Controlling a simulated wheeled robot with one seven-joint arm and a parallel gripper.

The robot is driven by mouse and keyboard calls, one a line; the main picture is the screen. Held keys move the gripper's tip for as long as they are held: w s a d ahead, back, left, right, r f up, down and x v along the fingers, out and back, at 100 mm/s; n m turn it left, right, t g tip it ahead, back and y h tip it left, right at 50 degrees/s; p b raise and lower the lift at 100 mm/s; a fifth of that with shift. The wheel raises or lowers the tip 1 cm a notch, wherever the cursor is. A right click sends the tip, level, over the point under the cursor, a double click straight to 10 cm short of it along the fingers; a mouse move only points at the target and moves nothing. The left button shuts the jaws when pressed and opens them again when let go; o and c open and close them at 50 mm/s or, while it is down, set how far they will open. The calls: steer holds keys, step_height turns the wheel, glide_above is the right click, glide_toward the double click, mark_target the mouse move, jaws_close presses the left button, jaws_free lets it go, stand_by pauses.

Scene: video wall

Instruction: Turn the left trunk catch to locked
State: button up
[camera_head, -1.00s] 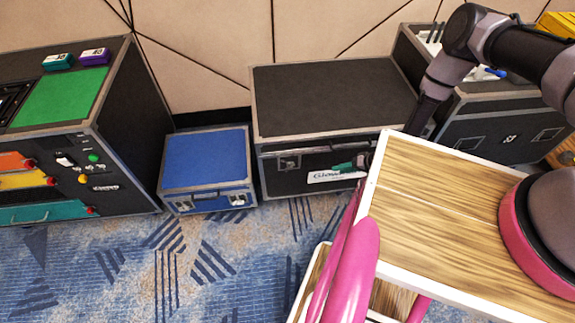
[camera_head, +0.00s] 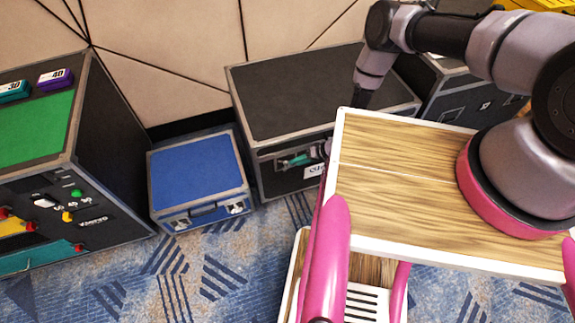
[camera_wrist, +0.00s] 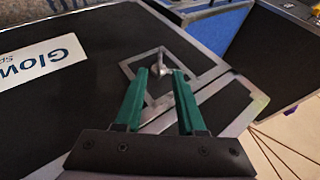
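The black trunk (camera_head: 310,95) with grey metal edges stands against the wall in the head view. Its left catch (camera_wrist: 161,66) shows in the wrist view as a small bright metal piece on a square metal plate. In the head view the catch is largely hidden behind my gripper (camera_head: 290,162). My gripper (camera_wrist: 161,74) has green fingers, parted, with their tips on either side of the catch. I see a gap between the fingers and the catch; whether either tip touches it I cannot tell. Whether the catch is locked is not clear.
A blue case (camera_head: 195,170) stands just left of the trunk. A black console (camera_head: 120,150) with a green top is further left. A white label (camera_wrist: 42,62) is on the trunk front beside the catch. Patterned carpet (camera_head: 210,280) lies clear in front.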

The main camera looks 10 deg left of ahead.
mark_target(289, 166)
steer(key=x, duration=0.6)
jaws_close()
steer(key=shift+w, duration=0.1)
